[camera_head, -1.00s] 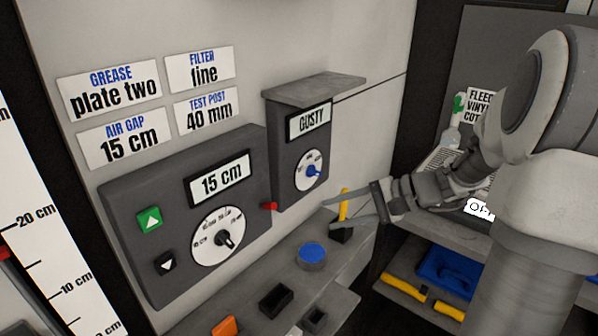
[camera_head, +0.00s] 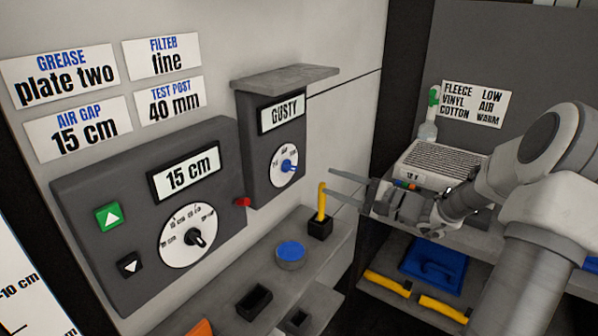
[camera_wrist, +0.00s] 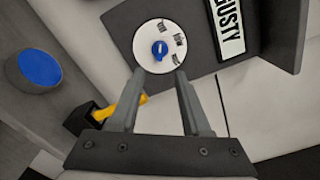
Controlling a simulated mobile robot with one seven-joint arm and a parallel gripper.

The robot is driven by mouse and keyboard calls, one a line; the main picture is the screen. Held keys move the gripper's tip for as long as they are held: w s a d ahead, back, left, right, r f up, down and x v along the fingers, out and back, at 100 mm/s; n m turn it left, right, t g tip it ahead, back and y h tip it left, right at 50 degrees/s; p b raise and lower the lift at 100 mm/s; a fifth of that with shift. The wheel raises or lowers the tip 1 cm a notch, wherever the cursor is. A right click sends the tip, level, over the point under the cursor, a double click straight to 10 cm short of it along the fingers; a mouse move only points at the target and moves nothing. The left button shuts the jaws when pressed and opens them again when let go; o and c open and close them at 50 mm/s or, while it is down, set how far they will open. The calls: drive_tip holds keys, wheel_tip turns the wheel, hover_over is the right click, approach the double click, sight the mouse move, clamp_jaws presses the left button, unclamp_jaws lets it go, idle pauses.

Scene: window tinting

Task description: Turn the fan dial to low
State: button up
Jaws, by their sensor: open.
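The dial with the blue knob (camera_head: 287,165) is a white disc on the dark box whose display (camera_head: 282,112) reads GUSTY. In the wrist view the blue knob (camera_wrist: 160,50) is ahead, just beyond the fingertips; the small words around it are too blurred to read surely. My gripper (camera_head: 330,181) is open and empty, to the right of the dial in the head view and apart from it. In the wrist view my gripper (camera_wrist: 160,74) has its two fingers on either side below the knob.
A yellow-handled tool in a black holder (camera_head: 320,229) stands below the fingers. A blue-topped round item (camera_head: 290,256) is on the shelf. A ledge (camera_head: 285,80) overhangs the box. A second dial with a black knob (camera_head: 194,237) and a red button (camera_head: 243,202) are left.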

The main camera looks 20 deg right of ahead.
sight(295, 169)
drive_tip(key=x, duration=1)
drive_tip(key=shift+w+a, duration=0.25)
drive_tip(key=shift+w, duration=0.1)
clamp_jaws()
